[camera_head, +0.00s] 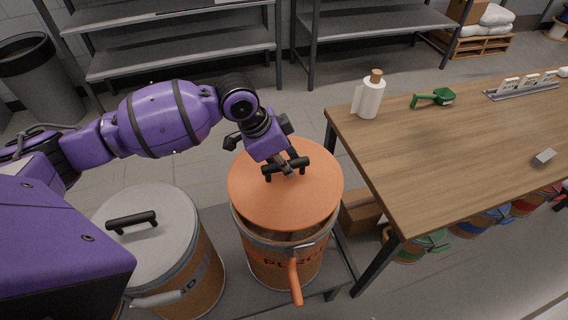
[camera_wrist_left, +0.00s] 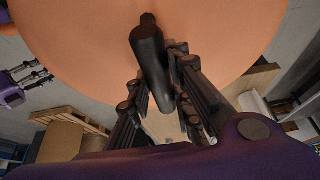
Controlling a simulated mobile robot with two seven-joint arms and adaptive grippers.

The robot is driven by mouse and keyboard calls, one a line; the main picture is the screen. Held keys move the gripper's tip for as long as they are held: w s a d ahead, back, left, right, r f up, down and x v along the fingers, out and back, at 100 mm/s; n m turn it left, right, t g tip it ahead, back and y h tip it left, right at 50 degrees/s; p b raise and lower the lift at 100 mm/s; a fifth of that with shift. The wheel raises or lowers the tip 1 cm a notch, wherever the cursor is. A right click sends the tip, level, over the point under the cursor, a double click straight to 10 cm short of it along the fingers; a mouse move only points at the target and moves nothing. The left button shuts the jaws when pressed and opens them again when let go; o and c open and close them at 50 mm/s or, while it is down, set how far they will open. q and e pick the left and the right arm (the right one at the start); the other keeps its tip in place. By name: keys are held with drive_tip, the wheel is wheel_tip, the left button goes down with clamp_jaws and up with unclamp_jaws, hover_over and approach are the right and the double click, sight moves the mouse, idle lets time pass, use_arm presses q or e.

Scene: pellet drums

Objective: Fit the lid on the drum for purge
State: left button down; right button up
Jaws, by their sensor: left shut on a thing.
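The orange lid (camera_head: 262,200) is over the purge drum (camera_head: 270,262), an orange-brown drum with a grey rim and an orange lever at its front. The drum's front rim and part of its inside show below the lid's near edge, so the lid is not flush there. My left gripper (camera_head: 284,170) is shut on the lid's black handle (camera_head: 298,164). In the left wrist view the fingers (camera_wrist_left: 165,105) are on either side of the handle (camera_wrist_left: 150,55), above the lid (camera_wrist_left: 85,45). My right gripper (camera_wrist_left: 32,74) shows small at the left edge there; its opening is unclear.
A second drum with a grey lid (camera_head: 165,240) stands to the left on the same low platform (camera_head: 228,280). A wooden table (camera_head: 440,150) is close on the right, holding a white bottle (camera_head: 369,98) and a green scoop (camera_head: 434,98). A cardboard box (camera_head: 358,212) is beside the purge drum.

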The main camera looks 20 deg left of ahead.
sight(284, 176)
use_arm(q)
drive_tip(key=shift+f, duration=0.5)
drive_tip(key=shift+s+f+b, duration=0.1)
drive_tip(key=shift+f+b, duration=0.6)
drive_tip(key=shift+f, duration=0.05)
drive_tip(key=shift+f+b, duration=0.5)
drive_tip(key=shift+f, duration=0.9)
use_arm(e)
drive_tip(key=shift+d+f, duration=0.2)
drive_tip(key=shift+f, duration=0.4)
use_arm(q)
drive_tip(key=shift+f+p, duration=0.25)
drive_tip(key=shift+p, duration=0.1)
